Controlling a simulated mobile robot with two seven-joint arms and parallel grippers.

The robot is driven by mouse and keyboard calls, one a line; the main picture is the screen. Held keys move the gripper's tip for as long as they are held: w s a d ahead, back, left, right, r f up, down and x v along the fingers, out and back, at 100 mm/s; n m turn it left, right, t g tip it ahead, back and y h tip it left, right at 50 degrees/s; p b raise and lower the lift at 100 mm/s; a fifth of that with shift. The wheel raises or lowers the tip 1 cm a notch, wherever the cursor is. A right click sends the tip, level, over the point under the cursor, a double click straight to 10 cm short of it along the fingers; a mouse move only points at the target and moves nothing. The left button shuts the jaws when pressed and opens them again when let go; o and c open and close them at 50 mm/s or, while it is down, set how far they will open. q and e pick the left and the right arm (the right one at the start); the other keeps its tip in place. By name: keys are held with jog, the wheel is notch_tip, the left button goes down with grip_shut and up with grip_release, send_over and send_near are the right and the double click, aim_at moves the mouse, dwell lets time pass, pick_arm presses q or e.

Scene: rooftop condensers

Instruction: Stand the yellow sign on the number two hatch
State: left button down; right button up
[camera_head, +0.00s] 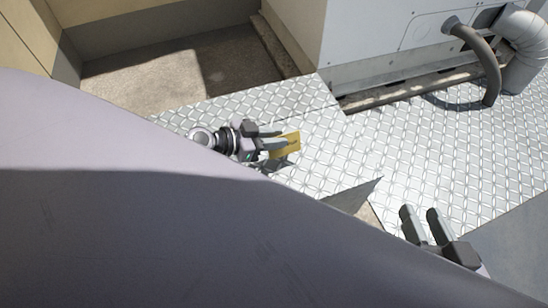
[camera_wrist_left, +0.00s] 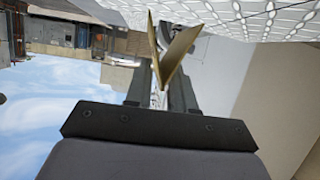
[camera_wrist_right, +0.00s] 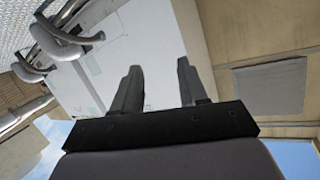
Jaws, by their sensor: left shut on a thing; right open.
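The yellow sign (camera_head: 286,146) is a small folded board with dark marks on its face. My left gripper (camera_head: 277,143) is shut on it, and in the head view it shows over the diamond-plate floor. The left wrist view shows the sign (camera_wrist_left: 172,48) edge-on as a V shape between the fingers (camera_wrist_left: 160,88). I cannot tell whether the sign touches the plate. My right gripper (camera_head: 419,212) is open and empty at the lower right; its spread fingers also show in the right wrist view (camera_wrist_right: 158,85). I cannot make out a number two on any hatch.
A bright diamond-plate walkway (camera_head: 420,150) spreads across the middle and right, mostly clear. A white condenser unit (camera_head: 385,40) with a grey hose (camera_head: 485,60) and a ribbed duct (camera_head: 525,45) stands at the back right. A recessed concrete area (camera_head: 170,75) lies at the back left.

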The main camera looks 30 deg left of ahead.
aim_at(273, 152)
pick_arm(q)
jog(key=shift+f, duration=0.9)
notch_tip(273, 152, down, 4)
jog(key=shift+r+b, duration=0.25)
jog(key=shift+b, duration=1)
jog(key=shift+f, duration=0.3)
jog(key=c, duration=0.9)
grip_release()
pick_arm(e)
jog(key=shift+s+d+r+n+t+h, duration=0.1)
jog(key=shift+s+d+n+t+h, duration=0.15)
jog(key=shift+d+t, duration=0.2)
jog(key=shift+s+d+r+n+t+h, duration=0.15)
jog(key=shift+d+n+t, duration=0.15)
jog(key=shift+d, duration=0.2)
pick_arm(q)
jog(key=p+v, duration=0.1)
jog(key=v, duration=0.9)
jog(key=shift+s+r, duration=0.15)
jog(key=shift+v, duration=0.85)
pick_arm(e)
jog(key=shift+w+a+f+m+g, duration=0.25)
jog(key=shift+a+f+m+g, duration=0.1)
jog(key=shift+a, duration=0.1)
jog(key=shift+r, duration=0.25)
